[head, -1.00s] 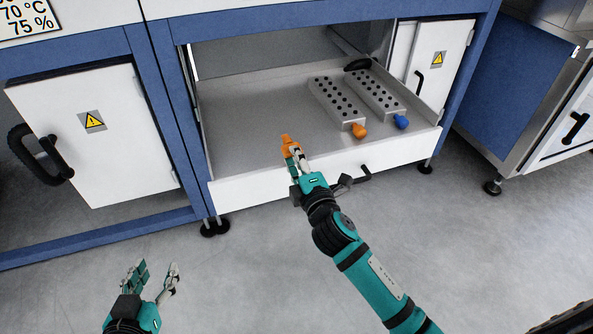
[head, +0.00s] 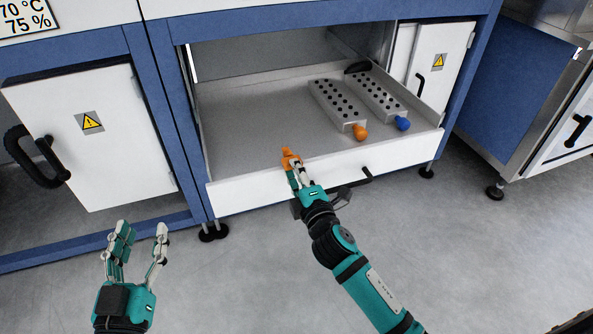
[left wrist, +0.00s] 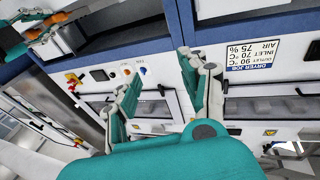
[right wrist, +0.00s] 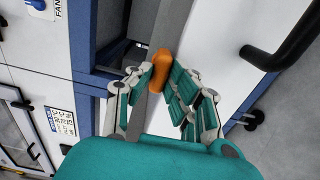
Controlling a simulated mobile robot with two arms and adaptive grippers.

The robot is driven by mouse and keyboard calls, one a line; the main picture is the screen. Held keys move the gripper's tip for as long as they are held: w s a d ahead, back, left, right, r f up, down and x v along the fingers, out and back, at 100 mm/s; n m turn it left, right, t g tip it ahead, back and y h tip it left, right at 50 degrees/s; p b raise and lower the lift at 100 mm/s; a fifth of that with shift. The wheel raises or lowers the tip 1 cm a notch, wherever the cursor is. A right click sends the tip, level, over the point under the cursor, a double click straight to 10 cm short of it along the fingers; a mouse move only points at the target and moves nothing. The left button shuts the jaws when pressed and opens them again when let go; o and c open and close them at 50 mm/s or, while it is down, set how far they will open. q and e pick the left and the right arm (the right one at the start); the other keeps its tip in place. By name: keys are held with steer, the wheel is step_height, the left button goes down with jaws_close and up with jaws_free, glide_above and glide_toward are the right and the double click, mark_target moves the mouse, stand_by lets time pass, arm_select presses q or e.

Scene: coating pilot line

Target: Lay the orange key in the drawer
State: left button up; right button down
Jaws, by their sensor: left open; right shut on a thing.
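The orange key (head: 288,154) is held in my right gripper (head: 295,168), which is shut on it at the drawer's front edge. In the right wrist view the orange key (right wrist: 161,72) shows between the fingers (right wrist: 160,90). The drawer (head: 245,135) is pulled open, with a white front and a grey floor; its left part is bare. In the head view the key looks just over the drawer's front wall; its height above it is hard to tell. My left gripper (head: 138,250) is open and empty, low at the left, away from the drawer.
A white door with a black handle (head: 38,155) stands at the left.

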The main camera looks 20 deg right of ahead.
steer(key=shift+f, duration=0.2)
steer(key=c, duration=1.2)
jaws_free()
steer(key=shift+r, duration=0.15)
